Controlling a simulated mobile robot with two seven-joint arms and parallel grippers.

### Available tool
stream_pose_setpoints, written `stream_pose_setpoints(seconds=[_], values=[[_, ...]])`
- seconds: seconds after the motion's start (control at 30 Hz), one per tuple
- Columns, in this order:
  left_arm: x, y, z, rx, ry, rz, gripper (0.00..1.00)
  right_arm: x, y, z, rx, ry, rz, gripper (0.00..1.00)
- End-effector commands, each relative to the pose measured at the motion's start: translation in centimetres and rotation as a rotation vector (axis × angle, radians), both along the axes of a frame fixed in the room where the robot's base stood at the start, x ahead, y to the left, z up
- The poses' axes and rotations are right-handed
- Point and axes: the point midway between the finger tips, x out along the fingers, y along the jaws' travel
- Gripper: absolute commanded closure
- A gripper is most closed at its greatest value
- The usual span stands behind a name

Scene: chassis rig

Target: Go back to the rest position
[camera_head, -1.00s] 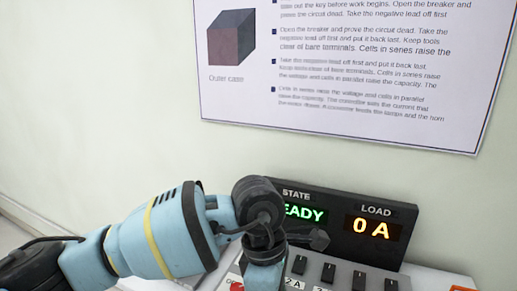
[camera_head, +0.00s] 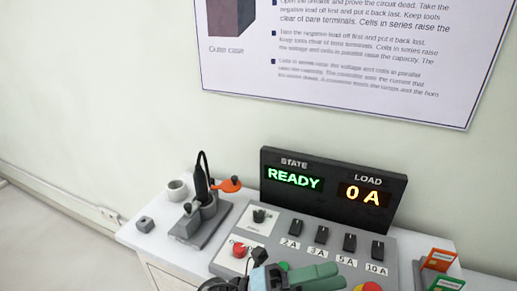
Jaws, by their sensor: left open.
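My left gripper (camera_head: 326,275) shows at the bottom edge, in front of the lower part of the control panel. Its green fingers point right and are open, with nothing seen between them. Most of my left arm is out of the picture. My right gripper is not in view. The control panel (camera_head: 285,232) has a row of black switches labelled 2 A to 10 A. The display (camera_head: 330,213) behind it reads READY and 0 A.
A grey stand (camera_head: 210,220) with a black handle and orange part stands left of the panel. Orange and green cards (camera_head: 440,262) stand at right. A poster (camera_head: 350,60) hangs on the wall.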

Motion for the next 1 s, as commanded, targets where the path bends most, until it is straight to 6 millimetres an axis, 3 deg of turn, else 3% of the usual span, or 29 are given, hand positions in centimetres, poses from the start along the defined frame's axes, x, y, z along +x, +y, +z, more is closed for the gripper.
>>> stream_pose_setpoints(seconds=[0.17,0.33,0.47,0.67,0.8,1.0], values=[[2.3,4.1,-2.4,-0.135,0.385,0.186,0.50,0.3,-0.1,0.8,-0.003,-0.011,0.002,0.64],[3.5,9.1,-7.3,-0.240,0.751,0.363,0.50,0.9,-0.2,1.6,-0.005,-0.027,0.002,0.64],[2.8,13.2,-12.2,-0.308,1.030,0.500,0.50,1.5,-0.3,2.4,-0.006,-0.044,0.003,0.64],[-1.5,19.8,-20.5,-0.398,1.451,0.712,0.50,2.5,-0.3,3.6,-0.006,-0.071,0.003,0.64],[-7.0,24.2,-26.0,-0.452,1.737,0.859,0.50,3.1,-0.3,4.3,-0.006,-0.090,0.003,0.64],[-15.2,28.6,-31.1,-0.509,2.050,1.028,0.50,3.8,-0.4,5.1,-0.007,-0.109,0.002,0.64]])
